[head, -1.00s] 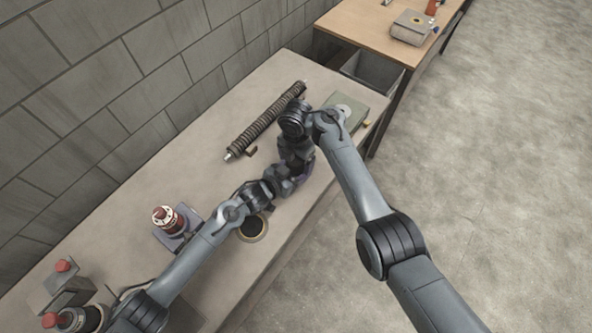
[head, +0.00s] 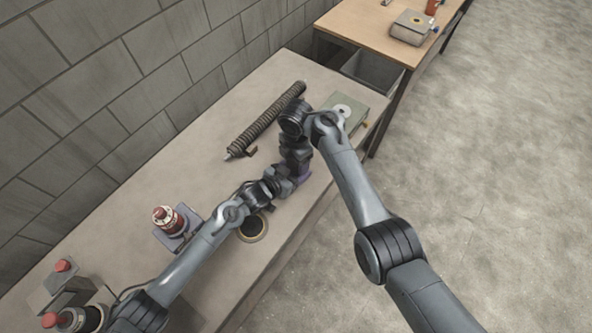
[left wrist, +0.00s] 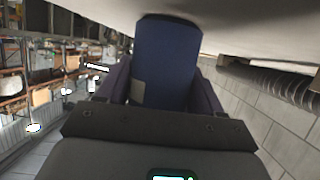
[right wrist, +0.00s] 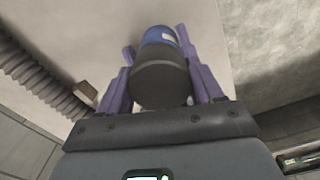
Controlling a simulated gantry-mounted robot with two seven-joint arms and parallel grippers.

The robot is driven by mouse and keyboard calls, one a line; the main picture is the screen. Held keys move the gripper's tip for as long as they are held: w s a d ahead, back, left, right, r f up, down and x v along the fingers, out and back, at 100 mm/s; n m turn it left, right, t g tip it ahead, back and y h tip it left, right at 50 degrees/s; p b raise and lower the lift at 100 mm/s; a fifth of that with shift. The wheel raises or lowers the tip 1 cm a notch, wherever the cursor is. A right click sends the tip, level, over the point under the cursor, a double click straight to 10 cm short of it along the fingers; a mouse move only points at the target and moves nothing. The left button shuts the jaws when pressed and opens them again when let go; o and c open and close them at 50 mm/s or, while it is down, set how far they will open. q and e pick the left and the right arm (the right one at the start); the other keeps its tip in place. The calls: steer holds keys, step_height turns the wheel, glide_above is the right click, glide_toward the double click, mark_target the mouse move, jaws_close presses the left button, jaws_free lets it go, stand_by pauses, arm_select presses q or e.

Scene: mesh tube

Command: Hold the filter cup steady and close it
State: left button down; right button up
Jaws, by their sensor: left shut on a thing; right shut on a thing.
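The filter cup shows in the left wrist view as a blue cylinder (left wrist: 167,55) with a pale label patch. The purple fingers of my left gripper (left wrist: 165,75) are shut on it from both sides. In the right wrist view a dark round cap (right wrist: 160,82) faces the camera, with the blue body (right wrist: 160,36) beyond it. The purple fingers of my right gripper (right wrist: 158,60) are shut on the cap end. In the head view both grippers meet above the bench and hide most of the cup. Whether the cap is fully seated cannot be told.
A ribbed tube (head: 266,121) lies on the bench (head: 205,155) near the wall. A green-grey plate (head: 348,108) is at the bench's far end.

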steer(key=o, duration=1.2)
steer(key=shift+r, duration=0.1)
steer(key=shift+r, duration=2.2)
steer(key=shift+c, duration=0.5)
steer(key=shift+r+n, duration=1.7)
steer(key=shift+r, duration=0.05)
steer(key=shift+f, duration=4.05)
